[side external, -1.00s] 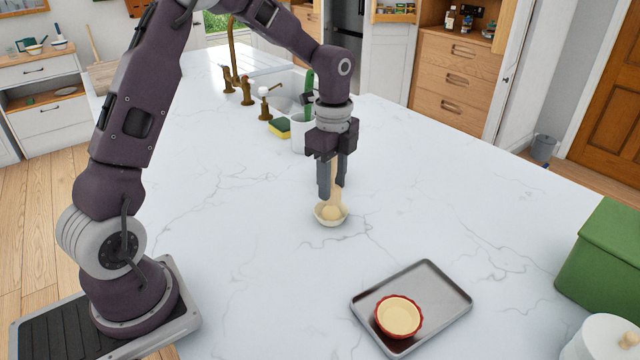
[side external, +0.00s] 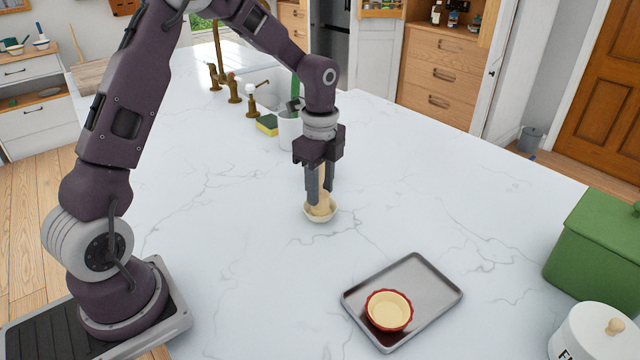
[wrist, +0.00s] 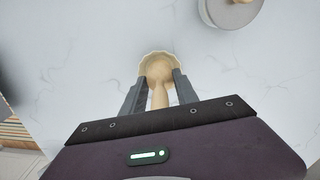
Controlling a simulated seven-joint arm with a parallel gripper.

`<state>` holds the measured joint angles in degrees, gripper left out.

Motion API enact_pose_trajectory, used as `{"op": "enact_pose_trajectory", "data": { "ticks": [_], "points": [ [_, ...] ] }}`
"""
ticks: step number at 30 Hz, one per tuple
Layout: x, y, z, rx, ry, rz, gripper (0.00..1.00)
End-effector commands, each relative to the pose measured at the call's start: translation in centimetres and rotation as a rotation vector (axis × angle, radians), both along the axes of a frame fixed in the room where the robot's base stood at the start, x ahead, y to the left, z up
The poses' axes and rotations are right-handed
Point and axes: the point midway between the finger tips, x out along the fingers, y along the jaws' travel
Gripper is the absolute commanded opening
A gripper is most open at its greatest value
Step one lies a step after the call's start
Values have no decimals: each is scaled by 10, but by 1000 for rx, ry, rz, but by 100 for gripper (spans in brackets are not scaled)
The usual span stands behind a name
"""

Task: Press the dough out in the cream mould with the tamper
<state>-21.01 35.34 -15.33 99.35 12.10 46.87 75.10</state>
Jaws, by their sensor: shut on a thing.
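The cream mould (side external: 320,218) is a small fluted cup standing on the counter, beneath my gripper; it also shows in the wrist view (wrist: 145,66). My gripper (side external: 320,193) points straight down and is shut on the wooden tamper (side external: 321,175), whose handle also shows between the fingers in the wrist view (wrist: 159,98). The tamper is upright, with its lower end inside the mould. The dough is hidden or cannot be told apart from the tamper's foot. A red mould (side external: 389,311) with a cream-coloured inside sits on a metal tray (side external: 425,290).
A green box (side external: 600,250) and a white canister (side external: 600,335) stand at the right. A white cup (side external: 289,130), a sponge (side external: 267,124) and the sink tap (side external: 233,85) are behind my gripper. The marble counter is clear around the cream mould.

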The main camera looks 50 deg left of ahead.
Motion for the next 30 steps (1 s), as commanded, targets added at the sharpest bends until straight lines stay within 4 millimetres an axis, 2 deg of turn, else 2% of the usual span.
{"op": "enact_pose_trajectory", "data": {
  "ticks": [30],
  "points": [
    [0,0,-8,0,1,-1,0]
  ]
}}
